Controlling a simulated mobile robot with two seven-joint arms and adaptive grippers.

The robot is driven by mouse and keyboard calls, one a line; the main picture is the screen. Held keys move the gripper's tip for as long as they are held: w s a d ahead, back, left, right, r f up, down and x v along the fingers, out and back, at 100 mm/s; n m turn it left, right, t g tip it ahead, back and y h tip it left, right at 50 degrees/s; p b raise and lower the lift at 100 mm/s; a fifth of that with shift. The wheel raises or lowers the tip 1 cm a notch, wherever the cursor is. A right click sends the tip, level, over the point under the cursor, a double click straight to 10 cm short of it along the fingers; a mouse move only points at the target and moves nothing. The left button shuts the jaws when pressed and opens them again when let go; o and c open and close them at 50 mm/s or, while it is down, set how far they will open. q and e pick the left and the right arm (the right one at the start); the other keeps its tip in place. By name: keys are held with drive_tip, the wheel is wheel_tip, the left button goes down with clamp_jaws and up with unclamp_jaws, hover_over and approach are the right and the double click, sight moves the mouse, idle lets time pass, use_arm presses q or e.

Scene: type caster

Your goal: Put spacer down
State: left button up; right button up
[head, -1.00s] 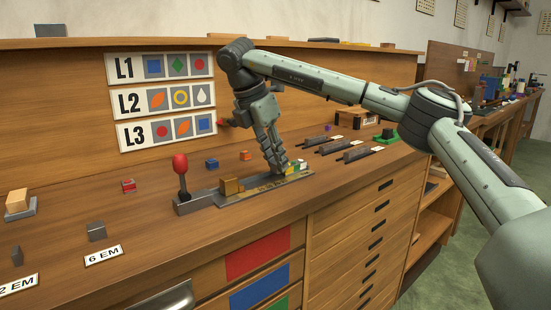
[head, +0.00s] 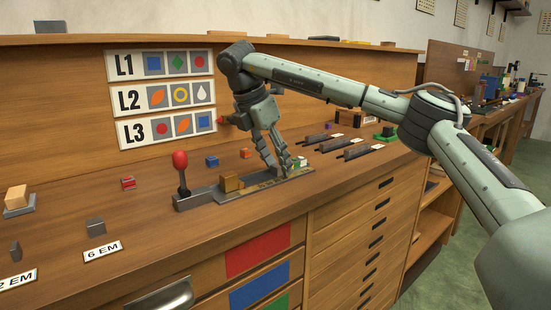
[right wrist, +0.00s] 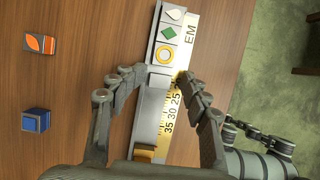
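My right gripper (head: 284,172) is over the right half of the metal composing stick (head: 215,200), its fingers spread and pointing down. In the right wrist view the fingers (right wrist: 158,82) stand apart on either side of the stick. Between them a plain grey surface (right wrist: 159,77), perhaps a spacer, lies below the yellow-ring tile (right wrist: 165,54). Above that are a green-diamond tile (right wrist: 168,34) and a white-drop tile (right wrist: 173,15). A yellow scale (right wrist: 169,112) runs along the stick, with a brass block (right wrist: 147,152) lower down. My left gripper is not in view.
Grey blocks stand by the 6 EM label (head: 104,251) and the 2 EM label (head: 18,280). A red-knobbed lever (head: 180,162) rises at the stick's left end. Loose blue (right wrist: 36,120) and orange (right wrist: 40,44) tiles lie beside the stick. The front bench top is mostly clear.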

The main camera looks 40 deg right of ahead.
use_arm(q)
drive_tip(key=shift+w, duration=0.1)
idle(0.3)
use_arm(e)
drive_tip(key=shift+r, duration=0.35)
drive_tip(key=shift+d+r+p, duration=0.1)
drive_tip(key=shift+r+p, duration=0.35)
drive_tip(key=shift+p, duration=0.15)
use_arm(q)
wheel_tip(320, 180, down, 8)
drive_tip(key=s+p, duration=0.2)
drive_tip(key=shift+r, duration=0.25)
use_arm(e)
drive_tip(key=v, duration=1.2)
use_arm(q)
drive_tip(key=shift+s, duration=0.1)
use_arm(e)
drive_tip(key=shift+f, duration=0.15)
